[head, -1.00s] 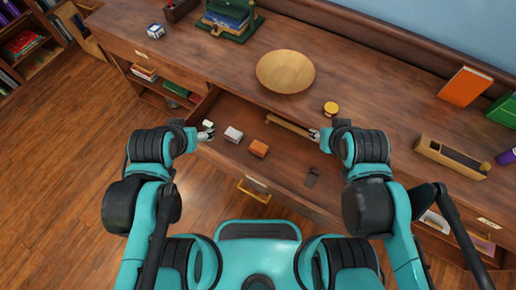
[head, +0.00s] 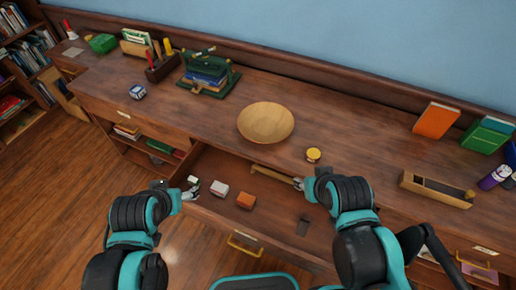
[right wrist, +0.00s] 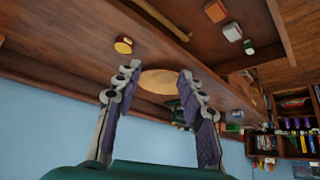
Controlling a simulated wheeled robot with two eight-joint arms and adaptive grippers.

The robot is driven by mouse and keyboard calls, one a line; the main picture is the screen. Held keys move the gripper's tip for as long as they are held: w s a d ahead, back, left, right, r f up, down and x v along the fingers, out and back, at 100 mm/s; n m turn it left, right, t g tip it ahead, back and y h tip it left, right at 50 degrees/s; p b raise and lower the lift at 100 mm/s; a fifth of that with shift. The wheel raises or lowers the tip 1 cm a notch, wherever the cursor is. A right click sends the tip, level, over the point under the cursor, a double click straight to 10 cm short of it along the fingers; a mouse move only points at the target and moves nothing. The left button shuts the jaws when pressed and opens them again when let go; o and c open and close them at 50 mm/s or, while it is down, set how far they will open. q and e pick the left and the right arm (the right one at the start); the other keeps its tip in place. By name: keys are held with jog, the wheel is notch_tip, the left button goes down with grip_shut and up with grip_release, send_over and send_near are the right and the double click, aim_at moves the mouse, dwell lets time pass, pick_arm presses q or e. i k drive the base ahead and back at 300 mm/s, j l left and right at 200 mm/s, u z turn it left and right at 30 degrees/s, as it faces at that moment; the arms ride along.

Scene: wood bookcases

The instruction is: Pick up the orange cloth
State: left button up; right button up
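The orange cloth (head: 245,200) looks like a small folded block. It lies in the open drawer (head: 212,166), right of a pinkish-white block (head: 219,188); it also shows at the top edge of the right wrist view (right wrist: 215,11). My left gripper (head: 190,191) is at the drawer's left end, close to a small white-and-green item (head: 193,180); its fingers are too small to read. My right gripper (head: 298,184) is over the drawer's right part, beside a long wooden strip (head: 273,174), apart from the cloth. In the right wrist view its fingers (right wrist: 157,78) are spread and empty.
A dark flat item (head: 303,225) lies in the drawer's right part. On the desktop above stand a wooden bowl (head: 266,122), a yellow-lidded jar (head: 313,155), a wooden box (head: 436,189) and an orange book (head: 436,120). The desktop between bowl and book is mostly clear.

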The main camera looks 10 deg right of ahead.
aim_at(246, 201)
jog(key=k+l+u, duration=0.15)
jog(key=u, duration=0.2)
jog(key=k+u, duration=0.4)
jog(key=i+l, duration=0.05)
jog(key=i, duration=0.05)
